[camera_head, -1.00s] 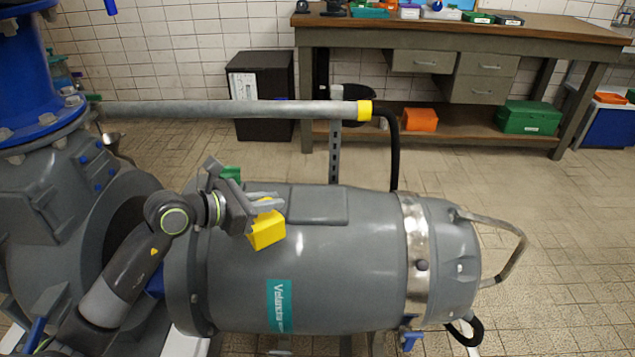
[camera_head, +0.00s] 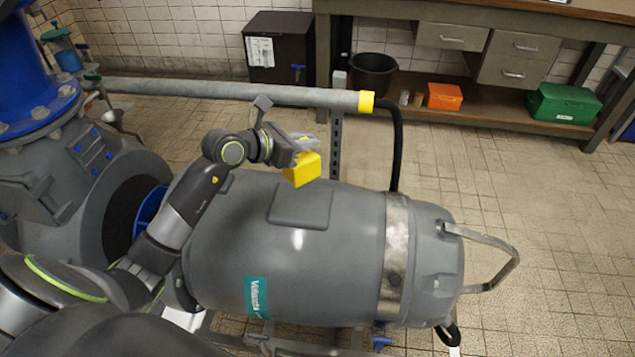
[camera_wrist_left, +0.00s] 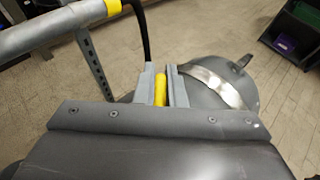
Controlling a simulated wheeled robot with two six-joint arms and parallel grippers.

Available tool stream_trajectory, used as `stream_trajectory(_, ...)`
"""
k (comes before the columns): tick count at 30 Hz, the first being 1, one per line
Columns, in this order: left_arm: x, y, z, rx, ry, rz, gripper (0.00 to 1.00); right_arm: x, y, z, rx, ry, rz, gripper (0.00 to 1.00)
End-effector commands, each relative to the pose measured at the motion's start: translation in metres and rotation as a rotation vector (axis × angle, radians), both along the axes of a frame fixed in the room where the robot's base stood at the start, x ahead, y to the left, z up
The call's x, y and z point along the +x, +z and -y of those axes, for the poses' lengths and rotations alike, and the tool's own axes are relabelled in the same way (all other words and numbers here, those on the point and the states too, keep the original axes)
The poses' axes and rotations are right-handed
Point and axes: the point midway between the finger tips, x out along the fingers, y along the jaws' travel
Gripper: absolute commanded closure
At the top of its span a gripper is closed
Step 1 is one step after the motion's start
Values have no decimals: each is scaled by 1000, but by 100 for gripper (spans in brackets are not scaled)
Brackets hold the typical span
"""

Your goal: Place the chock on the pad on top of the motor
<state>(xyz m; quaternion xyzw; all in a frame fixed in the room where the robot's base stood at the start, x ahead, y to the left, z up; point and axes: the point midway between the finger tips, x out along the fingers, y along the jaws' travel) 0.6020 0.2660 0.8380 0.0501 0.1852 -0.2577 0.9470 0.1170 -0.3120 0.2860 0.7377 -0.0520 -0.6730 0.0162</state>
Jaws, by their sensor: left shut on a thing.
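The yellow chock (camera_head: 303,170) is held in my left gripper (camera_head: 300,147), above the far side of the motor near its top. It also shows in the left wrist view (camera_wrist_left: 160,90), pinched between the two grey fingers (camera_wrist_left: 164,86). The grey motor (camera_head: 340,240) lies on its side, with a teal label facing me and a metal band around its right part. The flat pad (camera_head: 300,206) is a grey rectangle on top of the motor, just below and left of the chock in the head view. My right gripper is not in view.
A horizontal grey pipe (camera_head: 230,91) with a yellow collar (camera_head: 366,102) and a black hose (camera_head: 398,150) runs behind the motor, close to my left gripper. A blue and grey pump stands at the left. A workbench (camera_head: 420,90) stands behind.

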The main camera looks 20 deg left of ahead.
Motion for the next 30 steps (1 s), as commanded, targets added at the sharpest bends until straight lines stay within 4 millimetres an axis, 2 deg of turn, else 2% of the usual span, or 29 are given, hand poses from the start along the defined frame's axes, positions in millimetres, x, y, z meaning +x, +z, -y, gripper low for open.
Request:
stream_trajectory(3, -1, -26, 0, -5, 2, -5, 100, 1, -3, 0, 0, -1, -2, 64)
stream_trajectory(6, -1, -42, 1, -5, 0, -3, 100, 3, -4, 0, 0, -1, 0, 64)
stream_trajectory(11, 0, -56, 0, -2, 0, -1, 100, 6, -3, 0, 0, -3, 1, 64)
stream_trajectory(18, 0, -88, 0, -3, 0, -2, 100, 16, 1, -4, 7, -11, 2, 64)
stream_trajectory(30, -1, -94, 0, -1, 0, 1, 100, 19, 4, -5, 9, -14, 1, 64)
